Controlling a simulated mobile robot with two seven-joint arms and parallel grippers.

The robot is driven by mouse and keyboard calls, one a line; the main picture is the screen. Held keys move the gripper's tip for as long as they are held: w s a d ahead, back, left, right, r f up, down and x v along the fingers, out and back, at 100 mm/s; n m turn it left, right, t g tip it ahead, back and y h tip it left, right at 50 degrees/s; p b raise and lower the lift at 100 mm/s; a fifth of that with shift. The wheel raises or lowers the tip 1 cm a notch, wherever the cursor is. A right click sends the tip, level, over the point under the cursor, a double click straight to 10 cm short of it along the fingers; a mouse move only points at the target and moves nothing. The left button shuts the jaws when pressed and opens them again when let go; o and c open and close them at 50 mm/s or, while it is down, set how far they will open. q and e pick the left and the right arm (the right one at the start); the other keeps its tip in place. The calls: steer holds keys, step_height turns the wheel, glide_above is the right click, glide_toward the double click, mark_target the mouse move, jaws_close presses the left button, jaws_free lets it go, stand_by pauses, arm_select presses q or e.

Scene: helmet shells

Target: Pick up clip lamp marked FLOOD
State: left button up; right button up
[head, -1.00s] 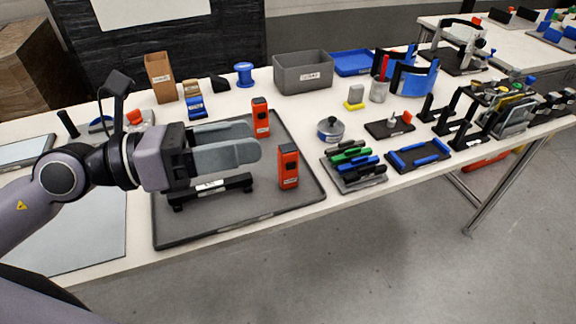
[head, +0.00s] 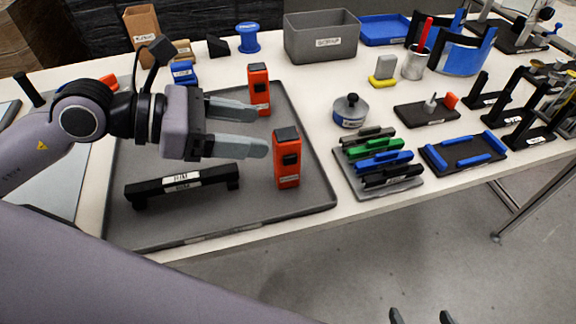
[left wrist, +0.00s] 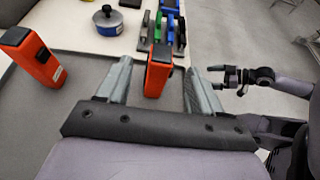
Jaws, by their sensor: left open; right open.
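Two upright orange-red clip lamps with dark fronts stand on a grey tray (head: 240,215). The front lamp (head: 287,158) is near the tray's right edge; the back lamp (head: 259,90) is behind it. I cannot read which is marked FLOOD. My left gripper (head: 262,128) is open and empty, its fingertips just left of the front lamp. In the left wrist view, the front lamp (left wrist: 157,72) shows between and slightly beyond the fingertips; the back lamp (left wrist: 36,58) lies outside, to the left. My right gripper (head: 422,316) is open at the bottom edge, away from the table.
A black labelled bar (head: 182,184) lies on the tray below my left gripper. Right of the tray are a round tin (head: 350,112) and a rack (head: 395,187) of colored clamps. A grey bin (head: 320,38) stands behind. A narrow bare table strip runs right of the tray.

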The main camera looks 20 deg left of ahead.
mark_target(284, 135)
arm_select(q)
steer(key=shift+p+x, duration=0.8)
steer(key=shift+x, duration=2.7)
steer(key=shift+s, duration=0.1)
jaws_close()
